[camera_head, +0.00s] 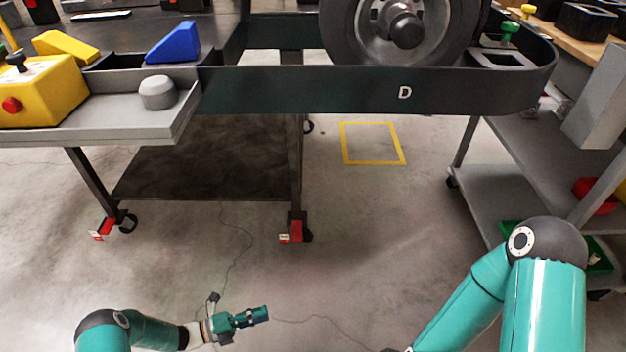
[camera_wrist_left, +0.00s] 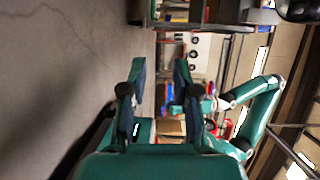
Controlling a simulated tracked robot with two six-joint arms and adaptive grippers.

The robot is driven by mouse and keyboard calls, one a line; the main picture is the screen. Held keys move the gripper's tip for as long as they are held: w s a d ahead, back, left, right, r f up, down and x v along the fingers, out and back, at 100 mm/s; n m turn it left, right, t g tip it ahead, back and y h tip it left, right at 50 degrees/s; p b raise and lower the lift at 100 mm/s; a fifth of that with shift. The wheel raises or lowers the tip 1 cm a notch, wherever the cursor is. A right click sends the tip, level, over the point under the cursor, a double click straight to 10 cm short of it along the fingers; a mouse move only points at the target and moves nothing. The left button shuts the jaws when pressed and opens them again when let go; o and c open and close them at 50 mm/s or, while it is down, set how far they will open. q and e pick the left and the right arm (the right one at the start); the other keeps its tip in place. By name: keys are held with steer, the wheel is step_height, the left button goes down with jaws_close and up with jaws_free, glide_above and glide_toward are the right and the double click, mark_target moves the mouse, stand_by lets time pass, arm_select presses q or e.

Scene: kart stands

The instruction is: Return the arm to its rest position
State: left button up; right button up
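My left arm comes in at the lower left of the head view, low over the floor. Its gripper (camera_head: 258,315) points right, clear of the stand. In the left wrist view the two fingers of that gripper (camera_wrist_left: 160,75) stand apart with nothing between them. My right arm (camera_head: 500,290) is bent at the lower right of the head view, its gripper out of that frame. The left wrist view shows the right arm (camera_wrist_left: 262,112) at the right. Its gripper end is small and partly behind a left finger, so its state is unclear.
A dark kart stand (camera_head: 290,92) with a wheel (camera_head: 400,28) and a grey side tray (camera_head: 110,130) spans the top. A grey wheeled cart (camera_head: 490,185) stands at right, near my right arm. Open floor (camera_head: 370,225) with a yellow taped square (camera_head: 372,163) lies between.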

arm_select(q)
steer(key=w+d+r+n+t+y+p, duration=0.15)
steer(key=r+n+y+p, duration=0.25)
steer(key=r+n+p, duration=0.6)
steer(key=w+d+r+n+t+y+p, duration=0.1)
steer(key=w+r+n+y+p, duration=0.25)
steer(key=r+n+p, duration=0.7)
steer(key=s+r+n+g+y+p, duration=0.5)
steer(key=s+r+n+g+p, duration=0.3)
steer(key=s+r+n+p, duration=0.6)
steer(key=s+r, duration=0.7)
steer(key=s, duration=0.1)
steer(key=shift+s, duration=0.4)
